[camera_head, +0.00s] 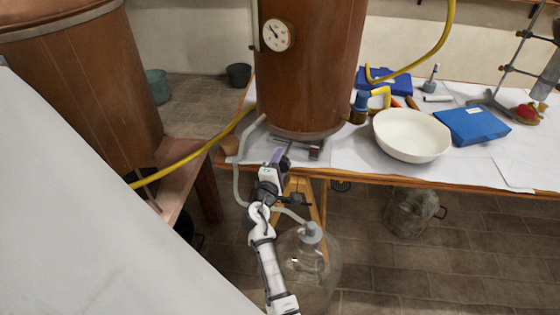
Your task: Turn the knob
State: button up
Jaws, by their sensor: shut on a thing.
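My gripper (281,157) is at the front edge of the table, just below the base of the copper column (308,65). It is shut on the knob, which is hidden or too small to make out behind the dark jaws. A small metal fitting (314,152) under the column shows just right of my gripper. My white arm reaches up to it from the bottom of the picture. The knob's angle cannot be seen.
A glass carboy (318,268) stands on the floor beside my arm, with a pale hose (238,175) nearby. A white bowl (411,134) and a blue case (472,125) sit on the table (470,172). A copper vat (85,85) stands left.

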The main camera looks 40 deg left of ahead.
jog(key=shift+n, duration=0.8)
jog(key=shift+p, duration=0.3)
jog(key=o, duration=1)
jog(key=b+v, duration=0.3)
jog(key=v, duration=1)
jog(key=shift+s, duration=0.4)
